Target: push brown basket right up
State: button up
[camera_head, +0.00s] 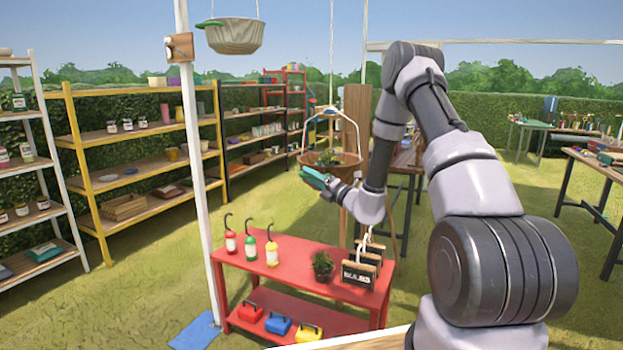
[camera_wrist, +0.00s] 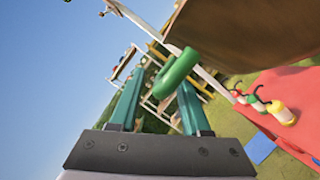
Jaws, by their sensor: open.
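The brown basket (camera_head: 331,158) hangs from a pale frame above the red table, with a green plant in it. Its brown side (camera_wrist: 225,32) fills the upper right of the wrist view. In the head view my gripper (camera_head: 313,178) is at the basket's lower left side. Whether the fingers touch the basket or handle I cannot tell.
A red table (camera_head: 290,272) stands below with several bottles, a potted plant (camera_head: 322,266) and black signs (camera_head: 361,271). A white post (camera_head: 195,150) stands to the left. A paler basket (camera_head: 234,37) hangs higher up. Shelves line the left side.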

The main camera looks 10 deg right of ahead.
grip_shut()
dwell(1.4)
